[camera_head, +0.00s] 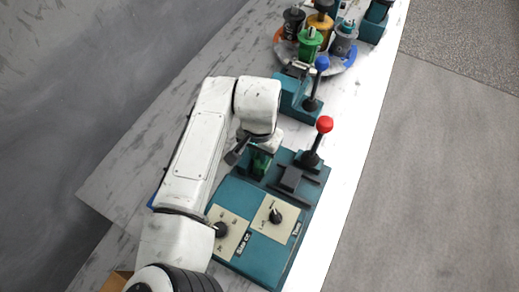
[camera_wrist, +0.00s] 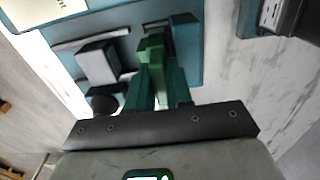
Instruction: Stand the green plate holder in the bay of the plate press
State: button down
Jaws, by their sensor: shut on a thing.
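The green plate holder (camera_head: 261,162) is between the fingers of my gripper (camera_head: 251,153) at the far left part of the teal plate press (camera_head: 250,262). In the wrist view the holder (camera_wrist: 151,48) shows bright green between my gripper's fingers (camera_wrist: 157,80), which are shut on it. It is over the press base, beside a dark upright part. The dark bay rails (camera_head: 290,180) and a grey block are just to its right in the head view. The holder's lower end is hidden, so I cannot tell whether it touches the base.
A red-knobbed lever (camera_head: 324,125) stands on the press near the holder. Two black dials (camera_head: 275,215) are on its front panels. Behind is a smaller teal device with a blue-knobbed lever (camera_head: 321,63), then a round tray (camera_head: 338,68) with several coloured holders. The right bench strip is clear.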

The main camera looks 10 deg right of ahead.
jog(key=c, duration=1)
grip_release()
jog(key=shift+c, duration=0.2)
notch_tip(320, 180, up, 13)
jog(key=b, duration=0.1)
jog(key=shift+b, duration=0.35)
jog(key=shift+f, duration=0.15)
